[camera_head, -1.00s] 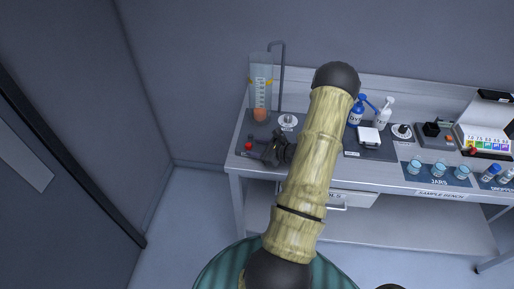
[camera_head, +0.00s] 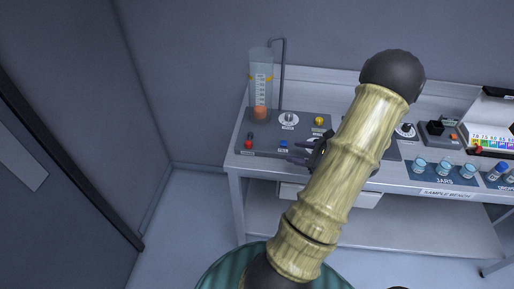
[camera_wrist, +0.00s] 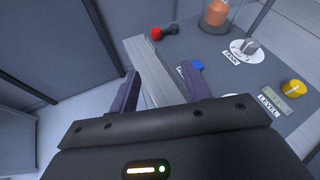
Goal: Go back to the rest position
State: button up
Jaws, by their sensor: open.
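My gripper (camera_head: 302,152) is at the front edge of the bench, just right of the blue button in the head view. My bamboo-look arm hides part of it. In the wrist view its two dark fingers (camera_wrist: 164,92) stand apart with nothing between them, and the bench's front edge shows beyond the gap.
The control panel (camera_head: 268,122) on the bench carries a red knob (camera_head: 249,143), a blue button (camera_head: 284,144), a white dial (camera_head: 289,120) and a yellow knob (camera_head: 319,121). A clear graduated column (camera_head: 260,85) stands behind. Several jars (camera_head: 443,168) stand at the right. Open floor lies left.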

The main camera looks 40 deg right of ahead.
jog(key=shift+s+r, duration=0.15)
jog(key=shift+s, duration=0.05)
dwell(0.5)
jog(key=w+a+r+n+g+h, duration=0.1)
jog(key=a+r+n+g, duration=0.1)
jog(key=a+n, duration=0.8)
jog(key=w+a+r+n+g+h, duration=0.1)
jog(key=a+n+g, duration=0.4)
jog(key=a+n, duration=0.5)
jog(key=w+a+r+n+g+h, duration=0.1)
jog(key=w+a+r+n+g, duration=0.1)
jog(key=a+n, duration=0.8)
jog(key=a+r+g, duration=0.1)
jog(key=a+r, duration=0.1)
jog(key=a, duration=0.2)
jog(key=shift+w+n+g+h, duration=0.3)
jog(key=shift+w, duration=0.1)
